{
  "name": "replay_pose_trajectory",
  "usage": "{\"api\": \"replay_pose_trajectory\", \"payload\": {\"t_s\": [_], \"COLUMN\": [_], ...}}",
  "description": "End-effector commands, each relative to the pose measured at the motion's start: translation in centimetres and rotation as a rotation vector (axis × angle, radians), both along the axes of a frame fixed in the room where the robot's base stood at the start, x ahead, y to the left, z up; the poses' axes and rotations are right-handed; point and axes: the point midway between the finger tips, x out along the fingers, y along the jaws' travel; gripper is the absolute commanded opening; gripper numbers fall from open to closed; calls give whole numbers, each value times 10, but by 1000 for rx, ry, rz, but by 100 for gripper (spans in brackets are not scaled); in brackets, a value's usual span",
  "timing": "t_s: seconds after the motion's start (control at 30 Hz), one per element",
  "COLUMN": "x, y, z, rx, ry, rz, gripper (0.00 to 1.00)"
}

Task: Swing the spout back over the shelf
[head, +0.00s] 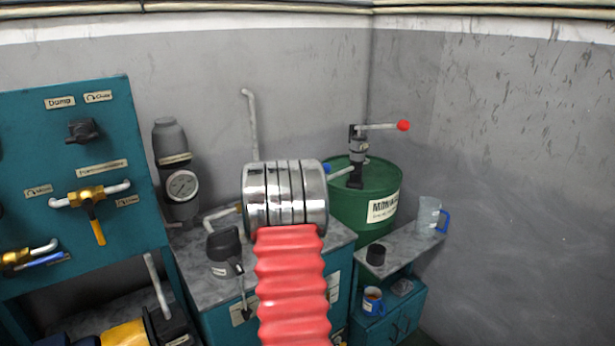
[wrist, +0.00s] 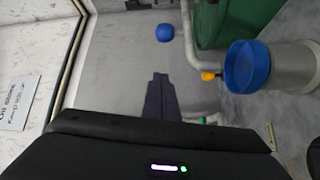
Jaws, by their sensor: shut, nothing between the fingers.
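In the head view a dark hand pump (head: 357,150) with a red-knobbed lever stands on a green barrel (head: 345,210). Its pale spout (head: 341,174) points left, towards the bench, with a blue knob (head: 327,168) beside its end. The shelf (head: 402,247) is right of the barrel, apart from the spout. In the wrist view a blue knob (wrist: 165,32) shows beyond my gripper (wrist: 161,78), with a gap between them. A pale tube (wrist: 190,45) passes right of it. My gripper is shut and empty. In the head view my arm hides it.
A clear jug (head: 428,215) and a black cup (head: 376,255) stand on the shelf. A dark can (head: 223,250) is on the bench. A blue-topped cylinder (wrist: 245,68) is close on the right in the wrist view. A wall is behind the barrel.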

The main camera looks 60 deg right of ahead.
Motion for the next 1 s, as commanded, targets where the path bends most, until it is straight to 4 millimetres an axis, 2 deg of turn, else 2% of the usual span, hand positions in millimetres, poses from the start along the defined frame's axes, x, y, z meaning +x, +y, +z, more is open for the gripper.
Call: {"api": "replay_pose_trajectory", "payload": {"t_s": [0.6,1.0], "x": [18,22], "y": [-65,-88], "z": [4,5], "rx": [-1,0], "ry": [0,0], "rz": [-1,-2], "gripper": [0,0]}}
